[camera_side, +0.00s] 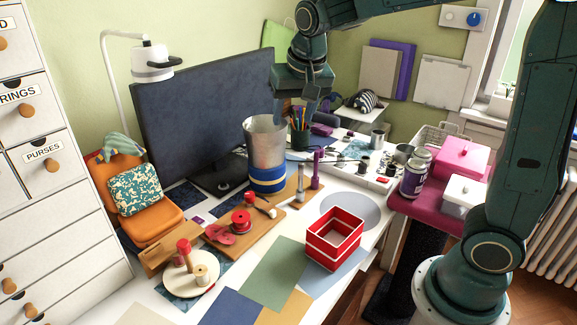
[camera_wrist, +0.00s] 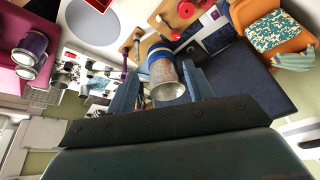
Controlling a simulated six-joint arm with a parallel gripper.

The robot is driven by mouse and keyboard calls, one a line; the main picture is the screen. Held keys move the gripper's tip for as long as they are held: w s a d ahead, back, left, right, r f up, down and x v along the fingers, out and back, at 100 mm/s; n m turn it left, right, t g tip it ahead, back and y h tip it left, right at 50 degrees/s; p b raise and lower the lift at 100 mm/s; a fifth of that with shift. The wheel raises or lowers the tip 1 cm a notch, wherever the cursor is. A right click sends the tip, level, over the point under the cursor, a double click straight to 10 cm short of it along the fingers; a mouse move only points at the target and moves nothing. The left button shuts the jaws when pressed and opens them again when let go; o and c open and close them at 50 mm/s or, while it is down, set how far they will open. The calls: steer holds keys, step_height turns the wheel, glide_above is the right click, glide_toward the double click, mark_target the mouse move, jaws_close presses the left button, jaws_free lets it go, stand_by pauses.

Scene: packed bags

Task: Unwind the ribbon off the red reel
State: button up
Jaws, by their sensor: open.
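A red reel (camera_side: 241,221) stands on a wooden board on the desk, left of centre in the side view. A loose red ribbon (camera_side: 222,235) lies in loops beside it on the board. The red reel also shows at the top edge of the wrist view (camera_wrist: 186,10). My gripper (camera_side: 294,110) is open, high above the back of the desk, near the monitor's right edge and well away from the reel. In the wrist view my gripper's fingers (camera_wrist: 163,90) stand apart, with a metal cup on a blue and yellow roll showing between them.
The metal cup (camera_side: 265,140) stands tall between my gripper and the reel. A monitor (camera_side: 205,110) is behind. A red box (camera_side: 335,238) stands at the front right. A round white board (camera_side: 190,285) with spools is left of the reel. Coloured sheets lie flat in front.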

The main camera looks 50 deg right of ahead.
steer(key=w+f+m+g+h, duration=0.1)
steer(key=w+f+m, duration=0.2)
steer(key=w+f, duration=0.65)
steer(key=m+g+h, duration=0.1)
steer(key=m, duration=0.3)
glide_above(249, 194)
steer(key=s+a, duration=0.2)
steer(key=a, duration=0.3)
step_height(249, 194, down, 11)
steer(key=shift+w+a+f+h, duration=0.15)
steer(key=shift+f+h, duration=0.15)
steer(key=shift+f, duration=0.05)
steer(key=x, duration=1.3)
steer(key=shift+f, duration=0.4)
steer(key=c, duration=1)
